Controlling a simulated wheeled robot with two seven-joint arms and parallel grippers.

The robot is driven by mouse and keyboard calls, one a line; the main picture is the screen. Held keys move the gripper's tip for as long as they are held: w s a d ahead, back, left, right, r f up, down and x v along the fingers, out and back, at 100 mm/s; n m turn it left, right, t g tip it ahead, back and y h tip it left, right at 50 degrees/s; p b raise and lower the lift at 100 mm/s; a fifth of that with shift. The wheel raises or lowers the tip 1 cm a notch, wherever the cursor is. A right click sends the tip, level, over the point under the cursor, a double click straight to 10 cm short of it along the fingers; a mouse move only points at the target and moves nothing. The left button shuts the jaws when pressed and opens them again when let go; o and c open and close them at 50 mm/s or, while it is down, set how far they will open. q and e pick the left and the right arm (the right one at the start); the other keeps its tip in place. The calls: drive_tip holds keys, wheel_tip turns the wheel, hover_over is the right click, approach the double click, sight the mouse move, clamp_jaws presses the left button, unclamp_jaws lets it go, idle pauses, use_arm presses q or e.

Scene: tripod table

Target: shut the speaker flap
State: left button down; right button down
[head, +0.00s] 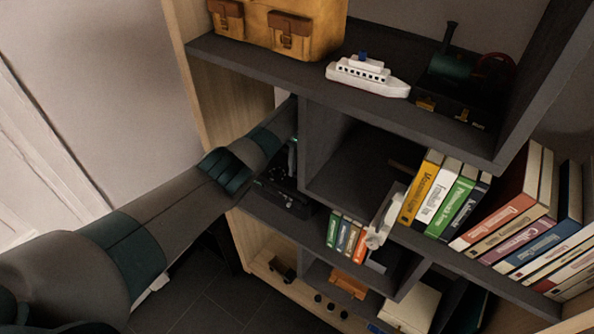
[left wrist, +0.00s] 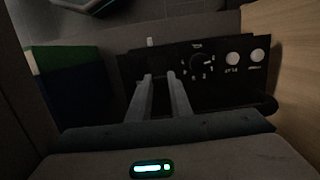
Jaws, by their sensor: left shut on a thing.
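The black speaker (head: 280,196) sits in a shelf compartment left of the middle in the head view, partly hidden by my left arm. In the left wrist view, a black panel (left wrist: 215,78) with a round dial, two pale round knobs and small white marks faces the camera. I cannot tell where its flap parts from the body. My left gripper (left wrist: 160,76) reaches onto this panel, its two grey fingers a narrow gap apart and shut on what looks like the flap. In the head view the left gripper (head: 292,152) is mostly hidden inside the compartment. The right gripper is not in view.
Shelf boards and uprights close in around my left arm. A toy ship (head: 367,75), a dark toy engine (head: 450,70) and a tan bag (head: 290,25) stand above. Books (head: 440,195) fill the right. Small books (head: 345,236) stand right of the speaker. Floor shows below.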

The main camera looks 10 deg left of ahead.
use_arm(q)
drive_tip(key=shift+f, duration=0.1)
drive_tip(key=c, duration=1.6)
unclamp_jaws()
drive_tip(key=shift+w+d+r+b, duration=0.1)
drive_tip(key=shift+w+r+b, duration=0.2)
drive_tip(key=shift+r, duration=0.95)
drive_tip(key=shift+w+d+r+b, duration=0.1)
drive_tip(key=shift+r+b, duration=0.3)
drive_tip(key=shift+r, duration=0.8)
drive_tip(key=shift+w+r+b, duration=0.15)
drive_tip(key=shift+r+b, duration=0.2)
drive_tip(key=shift+r, duration=0.9)
drive_tip(key=shift+s+f, duration=0.1)
